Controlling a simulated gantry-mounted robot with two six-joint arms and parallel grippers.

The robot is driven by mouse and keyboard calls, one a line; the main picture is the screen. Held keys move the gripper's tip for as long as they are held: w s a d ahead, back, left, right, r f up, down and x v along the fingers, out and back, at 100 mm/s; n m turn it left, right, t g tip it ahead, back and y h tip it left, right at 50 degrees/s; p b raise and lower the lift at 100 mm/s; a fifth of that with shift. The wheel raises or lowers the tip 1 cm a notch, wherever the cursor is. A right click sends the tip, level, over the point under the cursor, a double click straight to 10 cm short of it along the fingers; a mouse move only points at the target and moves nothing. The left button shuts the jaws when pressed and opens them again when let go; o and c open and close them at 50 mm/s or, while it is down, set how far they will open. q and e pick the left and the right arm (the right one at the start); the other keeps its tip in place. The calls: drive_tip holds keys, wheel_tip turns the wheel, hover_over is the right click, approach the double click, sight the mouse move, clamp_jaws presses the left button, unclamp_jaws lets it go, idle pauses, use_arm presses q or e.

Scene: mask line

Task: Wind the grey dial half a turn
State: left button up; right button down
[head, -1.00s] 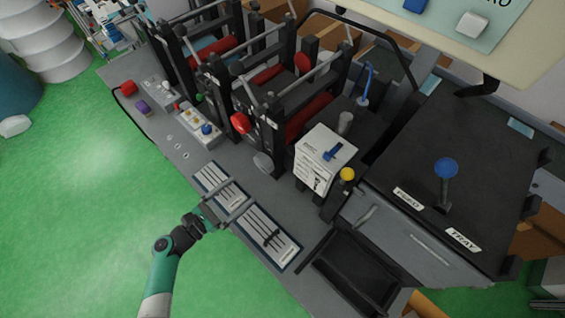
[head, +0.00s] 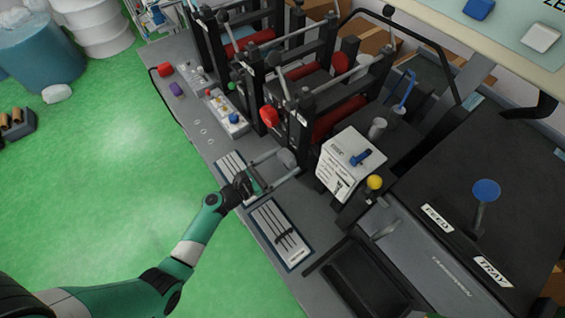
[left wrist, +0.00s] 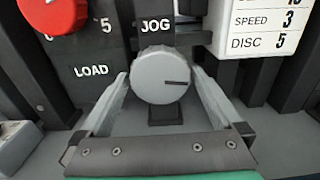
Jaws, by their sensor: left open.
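The grey dial (left wrist: 160,75) is a round knob below the word JOG on a dark machine panel. A dark line on its face points right. In the head view the dial (head: 286,158) sits low on the machine front, just past the fingertips of my left gripper (head: 284,163). In the left wrist view my left gripper (left wrist: 161,88) is open, with one finger on each side of the dial's lower part. I cannot tell whether either finger touches it. My right gripper is in neither view.
A red knob (left wrist: 53,12) is at upper left of the dial, above the word LOAD. A white SPEED and DISC card (left wrist: 265,28) is at upper right. Printed cards (head: 281,234) lie on the bench below my arm. A yellow ball knob (head: 375,182) stands to the right.

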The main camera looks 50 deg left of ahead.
use_arm(q)
drive_tip(key=c, duration=1.2)
drive_tip(key=shift+o, duration=0.2)
drive_tip(key=m+b, duration=0.2)
drive_tip(key=m, duration=0.1)
drive_tip(key=shift+f+m, duration=0.15)
drive_tip(key=shift+m, duration=0.15)
drive_tip(key=m+b, duration=0.2)
drive_tip(key=m, duration=0.2)
drive_tip(key=shift+m, duration=0.3)
drive_tip(key=m+b, duration=0.3)
drive_tip(key=m, duration=0.2)
drive_tip(key=shift+a, duration=0.1)
drive_tip(key=shift+r+m+b, duration=0.2)
drive_tip(key=shift+m+b, duration=0.25)
drive_tip(key=shift+m, duration=0.75)
